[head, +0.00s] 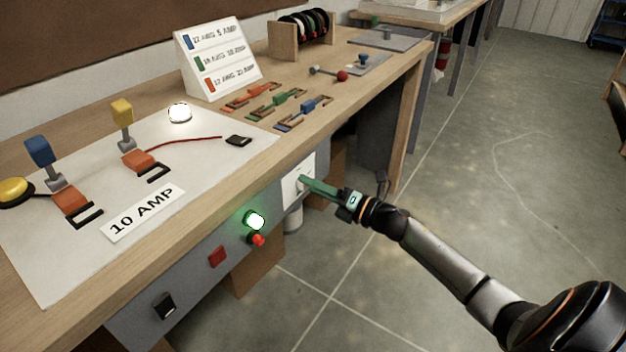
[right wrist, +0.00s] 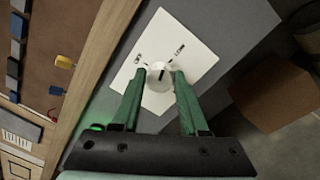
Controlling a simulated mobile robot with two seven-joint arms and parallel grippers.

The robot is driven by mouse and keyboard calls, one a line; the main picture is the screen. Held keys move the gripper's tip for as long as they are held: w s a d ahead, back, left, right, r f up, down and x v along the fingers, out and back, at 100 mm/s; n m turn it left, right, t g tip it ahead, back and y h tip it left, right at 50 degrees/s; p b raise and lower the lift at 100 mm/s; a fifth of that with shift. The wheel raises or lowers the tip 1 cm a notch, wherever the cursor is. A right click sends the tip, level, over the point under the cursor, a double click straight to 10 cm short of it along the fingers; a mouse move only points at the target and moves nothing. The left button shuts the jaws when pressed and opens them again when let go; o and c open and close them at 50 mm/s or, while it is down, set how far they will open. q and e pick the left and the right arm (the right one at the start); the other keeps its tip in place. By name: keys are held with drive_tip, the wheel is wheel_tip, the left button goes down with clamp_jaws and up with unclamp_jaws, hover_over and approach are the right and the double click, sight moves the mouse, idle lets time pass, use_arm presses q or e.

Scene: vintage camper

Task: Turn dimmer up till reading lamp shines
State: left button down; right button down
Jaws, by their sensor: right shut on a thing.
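The dimmer is a round white knob (right wrist: 160,76) with a dark pointer mark, on a white plate (right wrist: 197,42) with small dark lettering. The plate also shows in the head view (head: 292,190), on the grey front panel under the bench. My right gripper (head: 302,181) reaches it from the right. In the right wrist view its two green fingers (right wrist: 160,78) are shut on the knob, one at each side. A white dome lamp (head: 180,113) on the bench top glows brightly; I cannot tell whether it is the reading lamp. My left gripper is not in view.
The front panel also holds a lit green-rimmed lamp (head: 254,221), a red button (head: 257,240), a red square (head: 217,257) and a black switch (head: 163,306). Levers, a sign (head: 217,60) and coloured clips stand on the bench. The floor (head: 480,190) at the right is open.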

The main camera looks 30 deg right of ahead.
drive_tip(key=shift+m+p, duration=0.9)
drive_tip(key=shift+m, duration=1.1)
drive_tip(key=shift+c, duration=2.2)
unclamp_jaws()
drive_tip(key=v, duration=1.2)
drive_tip(key=shift+s+p, duration=0.35)
drive_tip(key=shift+p, duration=0.05)
drive_tip(key=shift+a+f+h, duration=0.1)
drive_tip(key=shift+h, duration=0.2)
